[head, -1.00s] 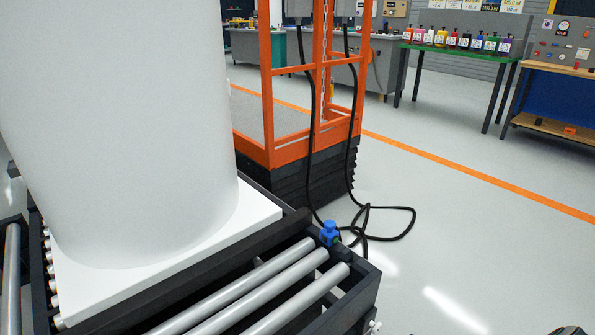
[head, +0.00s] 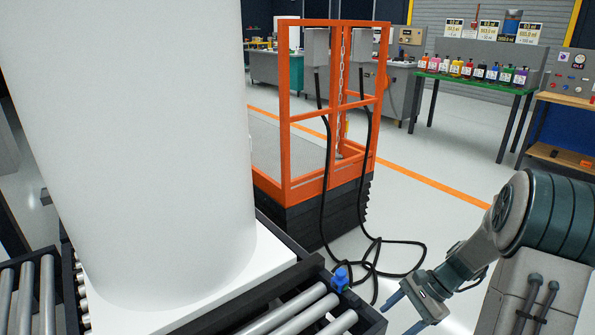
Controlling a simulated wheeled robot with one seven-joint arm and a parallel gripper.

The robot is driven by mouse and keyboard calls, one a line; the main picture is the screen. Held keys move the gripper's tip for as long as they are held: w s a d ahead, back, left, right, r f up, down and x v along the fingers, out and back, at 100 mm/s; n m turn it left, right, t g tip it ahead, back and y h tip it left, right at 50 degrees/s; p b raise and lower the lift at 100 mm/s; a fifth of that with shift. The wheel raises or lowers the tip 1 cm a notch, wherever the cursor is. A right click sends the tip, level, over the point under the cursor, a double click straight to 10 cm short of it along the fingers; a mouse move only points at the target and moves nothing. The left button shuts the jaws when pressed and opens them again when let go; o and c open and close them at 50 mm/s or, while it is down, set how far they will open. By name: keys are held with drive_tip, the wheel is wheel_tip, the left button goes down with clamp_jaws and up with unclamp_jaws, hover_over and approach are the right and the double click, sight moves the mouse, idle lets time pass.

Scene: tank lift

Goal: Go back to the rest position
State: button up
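My gripper (head: 402,312) is in the lower right of the head view, at the end of my bent arm. Its two fingers point left and down and stand apart, with nothing seen between them. It is to the right of the roller frame's corner, and a gap of floor shows between them. A small blue fitting (head: 341,279) sits on that corner of the roller frame (head: 372,322). A large white tank (head: 150,140) stands upright on a white base plate (head: 265,262) on the rollers at the left.
An orange lift cage (head: 285,110) with a black folded base (head: 300,215) stands behind the tank. Black cables (head: 385,258) hang from it and loop on the floor. A green table (head: 480,85) with several coloured bottles is at the back right.

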drive_tip(key=s+a+r+n+t+h+p, duration=0.1)
drive_tip(key=s+a+r+n+h+p, duration=0.1)
drive_tip(key=r, duration=0.8)
drive_tip(key=s+a+r+n+t+h+p, duration=0.1)
drive_tip(key=s+a+r+n+h+p, duration=0.2)
drive_tip(key=s+r+n+p, duration=0.3)
drive_tip(key=s+a+r+n+t+h+p, duration=0.1)
drive_tip(key=s+r+n+p, duration=0.4)
drive_tip(key=r, duration=0.9)
drive_tip(key=s+a+h, duration=0.1)
drive_tip(key=a, duration=0.1)
drive_tip(key=shift+s+a+t+h+p, duration=0.25)
drive_tip(key=shift+a+t+h+p, duration=0.05)
drive_tip(key=shift+a+t, duration=0.1)
